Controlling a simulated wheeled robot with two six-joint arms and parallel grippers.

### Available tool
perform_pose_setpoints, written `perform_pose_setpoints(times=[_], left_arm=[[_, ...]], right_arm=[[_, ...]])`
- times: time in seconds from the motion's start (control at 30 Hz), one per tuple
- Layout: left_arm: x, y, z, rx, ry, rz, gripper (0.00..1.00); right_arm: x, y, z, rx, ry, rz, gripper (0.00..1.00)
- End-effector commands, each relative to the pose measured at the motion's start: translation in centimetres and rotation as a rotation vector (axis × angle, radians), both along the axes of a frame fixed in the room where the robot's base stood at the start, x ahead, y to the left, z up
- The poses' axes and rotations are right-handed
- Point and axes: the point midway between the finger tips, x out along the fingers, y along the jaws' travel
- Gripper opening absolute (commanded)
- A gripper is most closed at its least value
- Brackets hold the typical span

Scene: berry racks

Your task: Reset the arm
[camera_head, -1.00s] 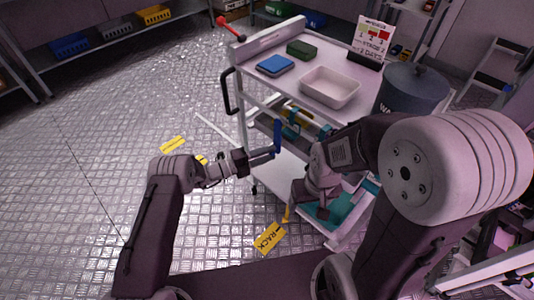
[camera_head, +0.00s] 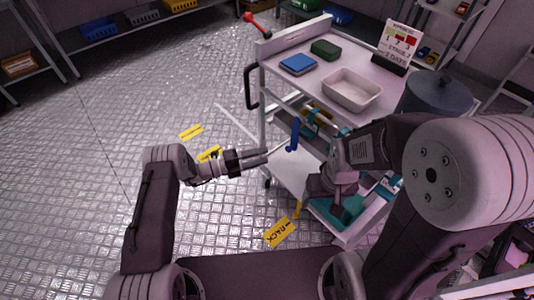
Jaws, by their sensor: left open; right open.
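My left gripper (camera_head: 256,158) reaches in from the left, low beside the white cart (camera_head: 292,172). Its two fingers are parallel with a thin gap and nothing visible between them. A blue upright handle-like piece (camera_head: 294,135) stands just beyond its fingertips, apart from them in the picture. My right gripper (camera_head: 332,190) points down near the cart's lower level, in front of a teal tray (camera_head: 350,206); its fingertips are hard to make out against the dark parts there.
Yellow floor labels (camera_head: 280,231) lie nearby. The floor at left is open; shelves (camera_head: 110,35) line the back.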

Motion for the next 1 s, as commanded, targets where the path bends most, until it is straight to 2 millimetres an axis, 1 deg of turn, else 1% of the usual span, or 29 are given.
perform_pose_setpoints(times=[0.37,0.43,0.47,0.53,0.57,0.6,0.63,0.67,0.7,0.77,0.8,0.87,0.9,0.97,1.0], left_arm=[[0.0,-0.1,0.0,0.0,0.0,0.0,0.46],[0.2,-0.2,0.5,0.001,-0.012,-0.004,0.46],[0.6,-0.3,1.2,0.002,-0.028,-0.006,0.46],[1.8,-0.5,4.1,0.005,-0.091,-0.011,0.46],[2.4,-0.6,5.9,0.007,-0.127,-0.015,0.46],[3.0,-0.8,8.8,0.011,-0.175,-0.021,0.46],[3.0,-1.1,11.0,0.017,-0.208,-0.036,0.46],[2.6,-1.4,13.0,0.029,-0.236,-0.06,0.46],[1.6,-1.7,15.0,0.059,-0.265,-0.1,0.46],[-0.2,-2.2,17.1,0.128,-0.314,-0.164,0.46],[-1.8,-2.3,18.0,0.189,-0.362,-0.211,0.46],[-4.4,-2.2,18.9,0.293,-0.454,-0.288,0.46],[-6.3,-1.9,19.0,0.37,-0.526,-0.348,0.46],[-9.2,-0.9,18.9,0.491,-0.656,-0.448,0.46],[-11.3,0.1,18.4,0.575,-0.756,-0.529,0.46]], right_arm=[[0.0,0.0,0.0,0.0,0.0,0.0,0.72],[0.0,0.0,0.0,0.0,0.0,0.0,0.72],[0.0,0.0,0.0,0.0,0.0,0.0,0.72],[0.0,0.0,0.0,0.0,0.0,0.0,0.72],[0.0,0.0,0.0,0.0,0.0,0.0,0.72],[0.0,0.0,0.0,0.0,0.0,0.0,0.72],[0.0,0.0,0.0,0.0,0.0,0.0,0.72],[0.0,0.0,0.0,0.0,0.0,0.0,0.72],[0.0,0.0,0.0,0.0,0.0,0.0,0.72],[0.0,0.0,0.0,0.0,0.0,0.0,0.72],[0.0,0.0,0.0,0.0,0.0,0.0,0.72],[0.0,0.0,0.0,0.0,0.0,0.0,0.72],[0.0,0.0,0.0,0.0,0.0,0.0,0.72],[0.0,0.0,0.0,0.0,0.0,0.0,0.72],[0.0,0.0,0.0,0.0,0.0,0.0,0.72]])
